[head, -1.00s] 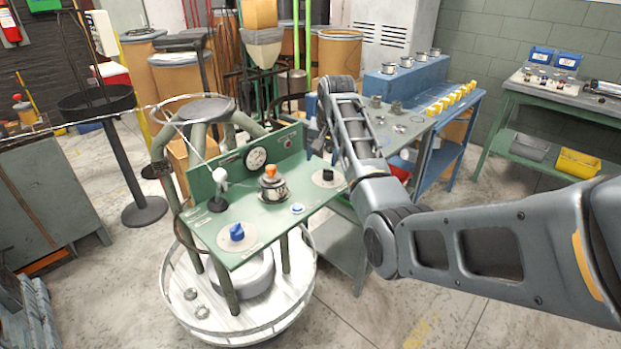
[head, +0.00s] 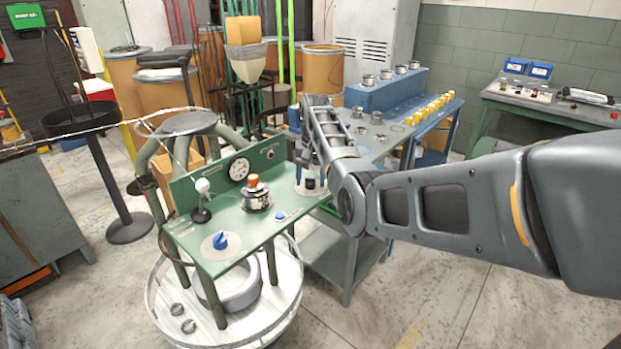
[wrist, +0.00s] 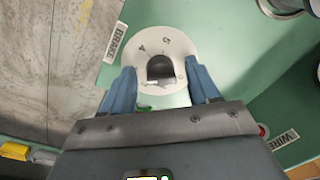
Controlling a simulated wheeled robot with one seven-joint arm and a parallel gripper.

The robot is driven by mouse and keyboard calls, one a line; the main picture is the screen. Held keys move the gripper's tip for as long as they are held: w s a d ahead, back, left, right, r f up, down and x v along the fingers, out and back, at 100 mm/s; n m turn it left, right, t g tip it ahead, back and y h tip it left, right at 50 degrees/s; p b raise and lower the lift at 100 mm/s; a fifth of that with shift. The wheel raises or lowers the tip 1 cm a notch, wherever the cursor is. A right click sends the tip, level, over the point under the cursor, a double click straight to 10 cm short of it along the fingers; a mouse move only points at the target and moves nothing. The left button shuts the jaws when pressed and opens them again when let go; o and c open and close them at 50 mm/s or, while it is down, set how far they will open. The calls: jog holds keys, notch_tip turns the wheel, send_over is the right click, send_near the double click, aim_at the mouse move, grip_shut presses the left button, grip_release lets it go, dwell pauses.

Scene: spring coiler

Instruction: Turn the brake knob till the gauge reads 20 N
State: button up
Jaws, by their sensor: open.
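The black brake knob (head: 310,184) sits on a round white dial plate at the right end of the green console (head: 222,240). In the wrist view the knob (wrist: 160,68) lies between the two blue fingers of my gripper (wrist: 161,80), beside a BRAKE label (wrist: 116,42). The fingers are open, with a gap on each side of the knob. In the head view my gripper (head: 306,172) points down over the knob and partly hides its plate. The round white gauge (head: 238,168) stands on the console's back panel; its reading is too small to tell.
A blue knob (head: 220,240), a white-balled lever (head: 202,186), an orange-topped metal part (head: 257,196) and a small blue button (head: 280,216) share the console. A blue bench (head: 440,122) with yellow pieces stands behind my arm.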

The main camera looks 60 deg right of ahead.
jog(key=shift+f, duration=0.25)
jog(key=c, duration=1)
jog(key=n+p, duration=0.1)
jog(key=n, duration=0.3)
jog(key=shift+s+d+r, duration=0.1)
jog(key=shift+d, duration=0.05)
jog(key=n+p, duration=0.1)
jog(key=n, duration=0.4)
jog(key=shift+d+n, duration=0.15)
jog(key=shift+n, duration=0.15)
